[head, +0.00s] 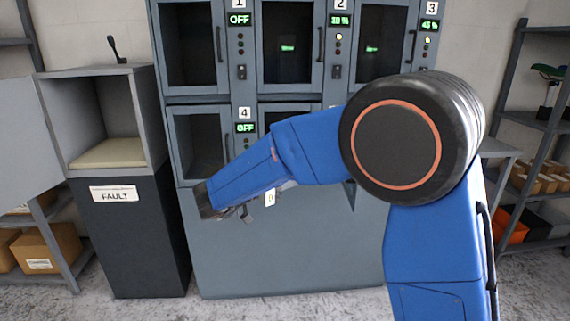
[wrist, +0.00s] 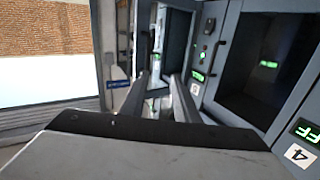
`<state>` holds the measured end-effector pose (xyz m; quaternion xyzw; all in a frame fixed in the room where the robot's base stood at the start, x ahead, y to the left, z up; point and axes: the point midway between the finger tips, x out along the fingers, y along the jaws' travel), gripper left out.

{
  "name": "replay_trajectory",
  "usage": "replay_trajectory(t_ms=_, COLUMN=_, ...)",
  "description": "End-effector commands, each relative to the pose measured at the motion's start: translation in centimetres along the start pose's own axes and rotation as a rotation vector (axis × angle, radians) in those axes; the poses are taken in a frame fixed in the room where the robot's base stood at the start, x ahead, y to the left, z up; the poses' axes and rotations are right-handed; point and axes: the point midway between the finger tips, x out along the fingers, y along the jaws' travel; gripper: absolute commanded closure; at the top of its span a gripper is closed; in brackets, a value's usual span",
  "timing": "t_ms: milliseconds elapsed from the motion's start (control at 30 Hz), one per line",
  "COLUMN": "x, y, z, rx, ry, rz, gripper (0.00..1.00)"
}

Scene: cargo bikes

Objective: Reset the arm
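My blue arm (head: 330,140) reaches across the front of the locker cabinet, bent at its large black joint. My gripper (head: 245,212) is at the arm's lower left end, in front of the cabinet below locker 4. It is small and partly hidden there. In the wrist view two finger bars of my gripper (wrist: 162,82) stand apart, with no held object visible between them. A small white tag (head: 270,198) shows near the gripper; I cannot tell what it is fixed to.
The locker cabinet (head: 290,245) has numbered doors and lit displays. At left, a box marked FAULT (head: 114,194) stands with its door (head: 28,135) swung open and its compartment empty. Shelves with cardboard boxes (head: 45,248) stand at both sides. Locker label 4 (wrist: 297,152) is close in the wrist view.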

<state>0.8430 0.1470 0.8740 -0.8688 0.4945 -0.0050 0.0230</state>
Motion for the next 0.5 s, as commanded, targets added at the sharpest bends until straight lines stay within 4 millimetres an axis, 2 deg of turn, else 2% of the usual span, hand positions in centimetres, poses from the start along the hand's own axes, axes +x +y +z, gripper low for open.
replay_trajectory(t_ms=200, x=5.5, y=-2.4, z=-4.0, rx=0.163, ry=-0.060, rz=-0.272, gripper=0.72)
replay_trajectory(t_ms=333, x=7.4, y=-3.5, z=-6.5, rx=0.234, ry=-0.100, rz=-0.460, gripper=0.72)
replay_trajectory(t_ms=500, x=8.2, y=-3.6, z=-9.3, rx=0.277, ry=-0.161, rz=-0.695, gripper=0.72)
